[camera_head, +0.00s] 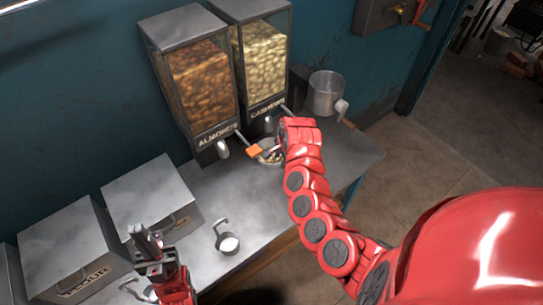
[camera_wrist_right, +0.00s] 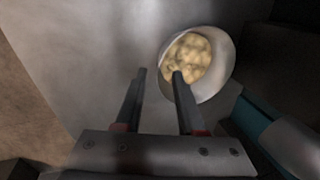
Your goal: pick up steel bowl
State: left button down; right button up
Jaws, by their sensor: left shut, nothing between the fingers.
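The steel bowl (camera_head: 270,163), filled with pale cashews, sits on the metal counter below the cashew dispenser (camera_head: 262,62). In the right wrist view the bowl (camera_wrist_right: 224,76) is at the upper right, with its rim facing me. My right gripper (camera_wrist_right: 159,74) is open, its two fingers apart. The right-hand fingertip overlaps the bowl's rim and cashews in the picture; I cannot tell if it touches. In the head view my right gripper (camera_head: 269,151) is at the bowl, partly hidden. My left gripper (camera_head: 147,240) is shut and empty at the lower left, far from the bowl.
The almond dispenser (camera_head: 200,85) stands left of the cashew one; an orange-tipped lever (camera_head: 255,150) reaches close to the bowl. A small cup with white contents (camera_head: 229,243) and metal boxes (camera_head: 150,195) are on the left.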

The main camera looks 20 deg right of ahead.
aim_at(279, 163)
jog(key=shift+x, duration=2.5)
grip_shut()
